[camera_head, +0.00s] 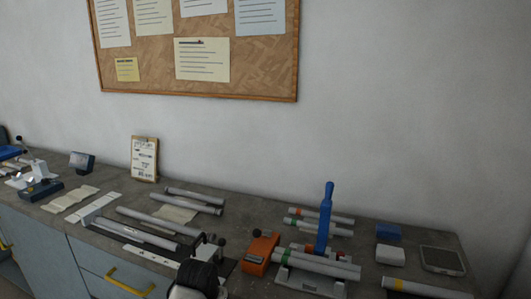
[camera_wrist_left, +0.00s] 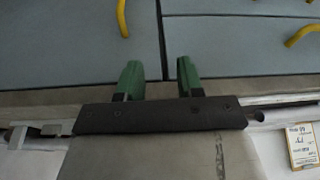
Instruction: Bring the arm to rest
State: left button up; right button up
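My left gripper (camera_wrist_left: 160,82) shows in the left wrist view as two green fingers, spread apart with nothing between them. Pale blue drawer fronts fill the view beyond the fingertips. In the head view a black and white part of my arm (camera_head: 195,280) rises at the bottom, near the front of the counter (camera_head: 120,190); no fingers show there. My right gripper is not visible in either view.
A jig with grey tubes (camera_head: 150,218) lies left of my arm. An orange tool (camera_head: 261,252), a blue upright handle (camera_head: 325,215) and more tubes (camera_head: 325,265) lie to the right. A clipboard (camera_head: 144,157) leans on the wall. A yellow drawer handle (camera_head: 128,284) projects below.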

pick_arm(q)
jog(key=s+a+f, duration=0.2)
jog(key=s+f, duration=0.1)
jog(key=s, duration=0.6)
jog(key=s+a+f, duration=0.2)
jog(key=s+f, duration=0.1)
jog(key=s, duration=0.7)
jog(key=s+a+r+n, duration=0.15)
jog(key=s+r, duration=0.25)
jog(key=s, duration=1)
notch_tip(320, 180, down, 25)
jog(key=s+a+f+g, duration=0.1)
jog(key=s+f, duration=0.7)
jog(key=s+a+f+g, duration=0.1)
jog(key=s+a+f, duration=0.1)
jog(key=s+f, duration=0.7)
jog(key=shift+s+a+m, duration=0.15)
jog(key=shift+a+m, duration=0.15)
jog(key=shift+m, duration=0.15)
